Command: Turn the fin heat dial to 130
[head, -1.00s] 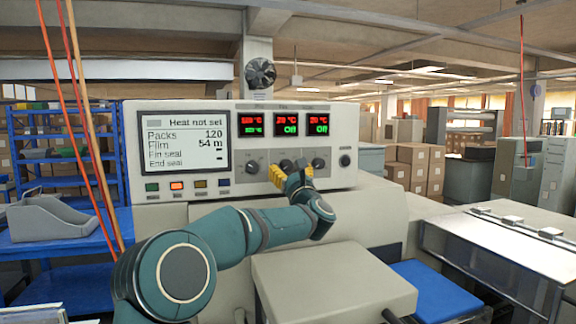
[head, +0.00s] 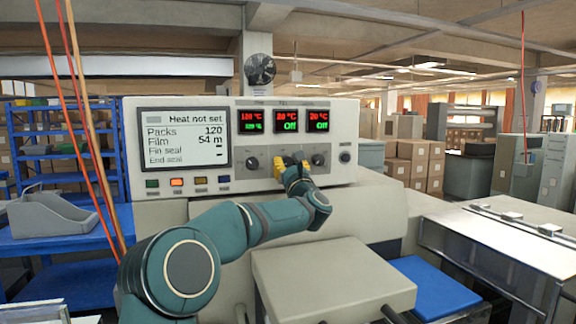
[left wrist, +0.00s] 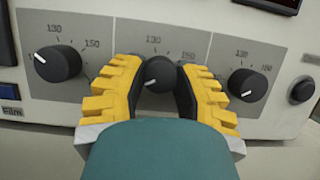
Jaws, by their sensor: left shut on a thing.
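A row of three black dials sits on the pale control panel. My left gripper (head: 291,163) has its yellow fingers on both sides of the middle dial (left wrist: 159,72) and is shut on it. In the left wrist view the gripper (left wrist: 158,85) straddles this dial, whose white mark is at its lower left, well away from the printed 130 above. The middle display (head: 287,121) shows 20 °C in red and Off in green. The small label above it is too blurred to read surely. My right gripper is not in view.
The left dial (left wrist: 57,60) and right dial (left wrist: 247,84) stand close on either side of my fingers. A round black knob (left wrist: 302,90) is farther right. The screen (head: 184,140) reads Heat not set. A pale box-shaped cover (head: 335,280) lies below my forearm.

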